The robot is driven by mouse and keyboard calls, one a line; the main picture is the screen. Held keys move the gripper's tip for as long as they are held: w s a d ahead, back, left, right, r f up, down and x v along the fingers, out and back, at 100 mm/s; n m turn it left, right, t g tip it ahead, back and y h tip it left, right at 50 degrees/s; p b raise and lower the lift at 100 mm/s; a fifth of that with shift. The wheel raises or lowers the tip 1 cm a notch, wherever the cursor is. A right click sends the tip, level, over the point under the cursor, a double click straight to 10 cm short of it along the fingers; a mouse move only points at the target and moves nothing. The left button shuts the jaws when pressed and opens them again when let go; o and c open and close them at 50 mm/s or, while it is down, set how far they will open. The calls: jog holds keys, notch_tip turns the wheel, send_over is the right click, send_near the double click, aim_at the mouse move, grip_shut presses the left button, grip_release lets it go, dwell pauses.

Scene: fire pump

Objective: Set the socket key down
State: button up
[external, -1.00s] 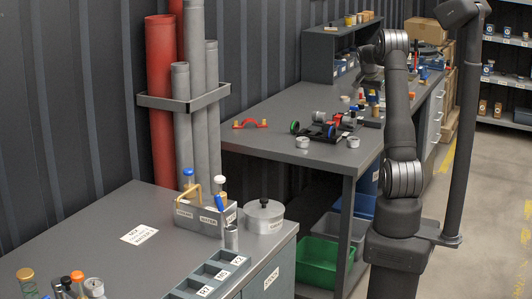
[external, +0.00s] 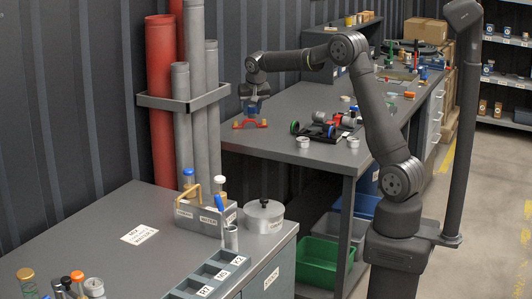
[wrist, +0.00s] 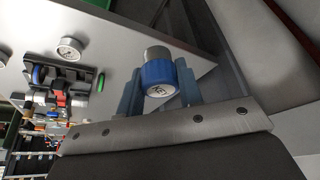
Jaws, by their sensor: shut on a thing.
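My gripper (external: 253,104) is at the left end of the far workbench, pointing down above a red arched piece with orange ends (external: 250,123).
A dark pump assembly (external: 325,128) stands to the right on the far bench (external: 285,103), with small grey gauges (external: 303,142) near the front edge. Grey and red pipes (external: 160,95) stand in a rack at left. Bare bench lies around the arched piece.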

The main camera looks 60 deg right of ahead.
jog(key=w+a+n+t+y, duration=0.1)
jog(key=w+a+n, duration=0.15)
jog(key=a, duration=1.15)
jog(key=w+a+n+y, duration=0.1)
jog(key=w+a+n, duration=0.15)
jog(key=a, duration=1.05)
jog(key=s+a+n+y, duration=0.1)
jog(key=s+a+n, duration=0.15)
jog(key=a, duration=0.85)
jog(key=s+a+n, duration=0.2)
jog(key=s+a, duration=0.1)
jog(key=a, duration=0.8)
jog(key=s+a+n+y, duration=0.1)
jog(key=s+a+n, duration=0.2)
jog(key=s+a, duration=0.8)
jog(key=s+a+n+y, duration=0.1)
jog(key=s+a+n, duration=0.2)
jog(key=s+a, duration=0.85)
jog(key=x, duration=0.5)
jog(key=a+x, duration=0.1)
jog(key=x, duration=0.8)
jog(key=shift+s+a+f, duration=0.15)
jog(key=shift+a+f, duration=0.15)
jog(key=shift+a, duration=0.15)
jog(key=shift+f, duration=2.05)
jog(key=shift+f, duration=0.15)
